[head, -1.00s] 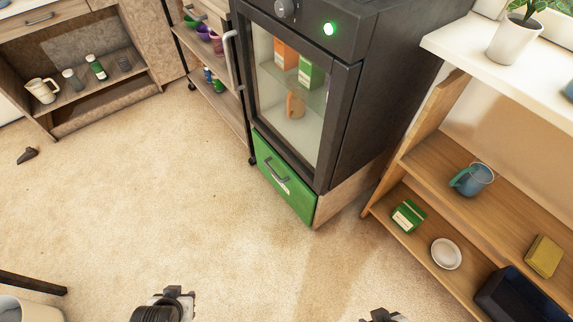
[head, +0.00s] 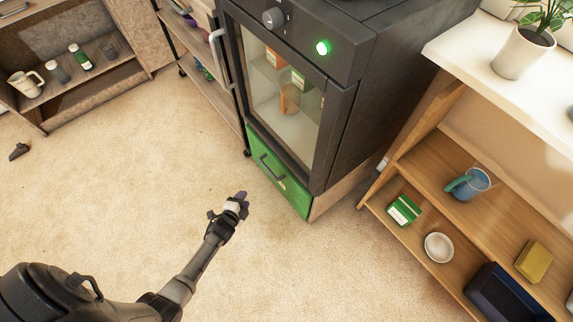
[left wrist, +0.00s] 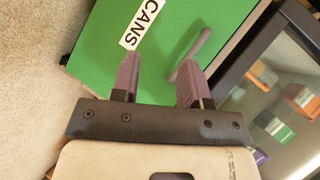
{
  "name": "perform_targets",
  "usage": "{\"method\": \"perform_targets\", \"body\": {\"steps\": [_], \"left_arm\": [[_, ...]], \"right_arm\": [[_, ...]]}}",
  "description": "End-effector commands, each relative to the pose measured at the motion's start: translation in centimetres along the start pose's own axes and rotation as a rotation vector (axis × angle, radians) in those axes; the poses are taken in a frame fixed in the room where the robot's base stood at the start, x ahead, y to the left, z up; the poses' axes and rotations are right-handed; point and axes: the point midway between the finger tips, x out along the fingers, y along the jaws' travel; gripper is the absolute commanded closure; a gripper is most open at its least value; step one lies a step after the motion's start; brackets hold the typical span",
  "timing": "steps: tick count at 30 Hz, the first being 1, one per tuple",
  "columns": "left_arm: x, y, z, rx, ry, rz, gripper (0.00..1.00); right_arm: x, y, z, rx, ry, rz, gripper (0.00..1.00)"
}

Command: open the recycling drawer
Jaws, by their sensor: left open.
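The green drawer (head: 281,179) is shut, low under the dark glass-fronted cabinet. Its grey bar handle (head: 270,167) is on the upper part of its front. In the left wrist view the green front (left wrist: 96,58) carries a white label reading "CANS" (left wrist: 142,24), and the handle (left wrist: 188,56) lies just ahead of the right-hand finger. My left gripper (head: 240,198) is in front of the drawer, left of and below the handle in the head view. Its two purple-grey fingers (left wrist: 157,77) are apart with nothing between them. My right gripper is out of view.
The dark cabinet (head: 345,125) with a green light stands above the drawer. A wooden shelf unit (head: 400,165) with a mug, box and bowl is at right. Carpet (head: 120,190) in front of the drawer is clear. A small dark object (head: 19,151) lies at far left.

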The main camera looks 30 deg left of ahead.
Motion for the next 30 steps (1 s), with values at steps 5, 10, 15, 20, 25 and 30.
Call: {"method": "perform_targets", "body": {"steps": [5,10,15,20,25,30], "left_arm": [[-0.4,-2.9,-2.6,0.225,0.145,-0.194,0.59],[-0.7,-3.8,-3.4,0.354,0.172,-0.265,0.59],[0.5,-3.9,-3.6,0.387,0.167,-0.268,0.59],[3.1,-4.3,-4.1,0.387,0.166,-0.269,0.59],[6.2,-5.0,-4.8,0.384,0.166,-0.268,0.59],[8.9,-5.7,-5.3,0.385,0.166,-0.267,0.59]], "right_arm": [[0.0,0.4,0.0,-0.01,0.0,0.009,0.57],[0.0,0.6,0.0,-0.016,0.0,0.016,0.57],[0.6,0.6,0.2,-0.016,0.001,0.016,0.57],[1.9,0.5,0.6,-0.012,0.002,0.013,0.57],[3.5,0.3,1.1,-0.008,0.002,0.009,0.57],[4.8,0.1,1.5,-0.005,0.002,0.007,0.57]]}}
